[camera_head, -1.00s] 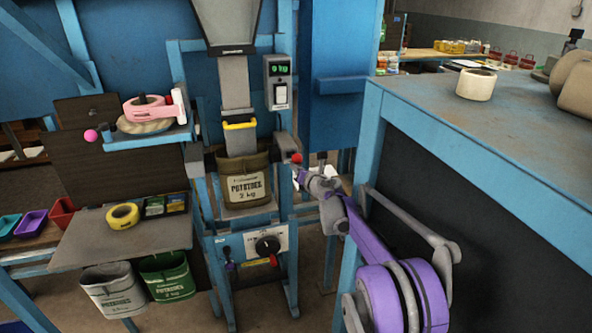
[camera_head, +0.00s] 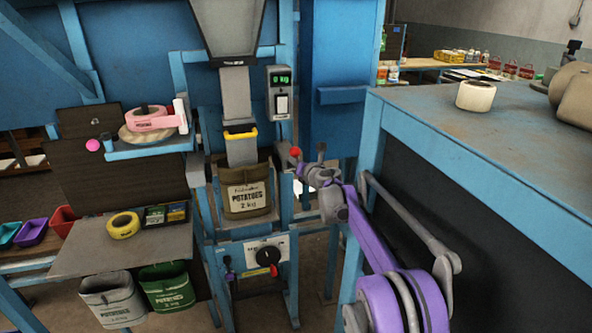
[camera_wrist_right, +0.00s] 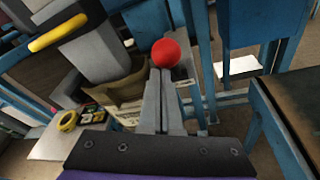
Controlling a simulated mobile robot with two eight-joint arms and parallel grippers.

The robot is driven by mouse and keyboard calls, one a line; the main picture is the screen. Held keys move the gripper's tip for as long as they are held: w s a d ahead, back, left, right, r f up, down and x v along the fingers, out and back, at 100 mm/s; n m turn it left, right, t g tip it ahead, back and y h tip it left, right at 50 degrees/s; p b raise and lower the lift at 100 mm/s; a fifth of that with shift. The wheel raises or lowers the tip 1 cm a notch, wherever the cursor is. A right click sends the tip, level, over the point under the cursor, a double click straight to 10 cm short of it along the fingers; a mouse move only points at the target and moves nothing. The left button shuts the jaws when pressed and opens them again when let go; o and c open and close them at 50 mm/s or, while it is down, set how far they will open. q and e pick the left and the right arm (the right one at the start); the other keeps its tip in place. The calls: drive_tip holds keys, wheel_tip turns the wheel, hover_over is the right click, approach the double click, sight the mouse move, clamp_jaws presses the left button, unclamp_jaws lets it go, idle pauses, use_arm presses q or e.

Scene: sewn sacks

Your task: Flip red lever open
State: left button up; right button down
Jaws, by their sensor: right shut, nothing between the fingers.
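The red lever's round red knob (camera_head: 295,152) stands at the right side of the sack holder, near the mouth of the brown potato sack (camera_head: 246,198). My right gripper (camera_head: 303,169) is shut and empty, its tips close beside and just below the knob. In the right wrist view the red knob (camera_wrist_right: 166,52) shows right at the tips of the shut fingers (camera_wrist_right: 161,78). The fingers hide most of the lever's arm, and I cannot tell whether they touch it. My left gripper is not in view.
A yellow-edged chute (camera_head: 240,134) hangs over the sack, with a display box (camera_head: 280,92) to its right. A dial with a red pointer (camera_head: 268,257) sits below. A blue-framed table (camera_head: 430,110) stands close on the right of my arm.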

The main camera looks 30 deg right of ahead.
sight(292, 149)
drive_tip(key=shift+w+d+r, duration=0.25)
drive_tip(key=shift+w+r, duration=0.6)
drive_tip(key=shift+r, duration=0.15)
drive_tip(key=shift+w+d+r, duration=0.1)
drive_tip(key=shift+w+r, duration=0.2)
drive_tip(key=shift+w, duration=0.2)
drive_tip(key=shift+w+d+r, duration=0.1)
drive_tip(key=shift+w+r, duration=0.15)
drive_tip(key=shift+w, duration=0.2)
drive_tip(key=shift+w+d+r+g, duration=0.15)
drive_tip(key=shift+w+r+g, duration=0.15)
drive_tip(key=shift+r+g, duration=0.35)
drive_tip(key=shift+w+d+r, duration=0.1)
drive_tip(key=shift+w+r, duration=0.05)
drive_tip(key=shift+r, duration=0.1)
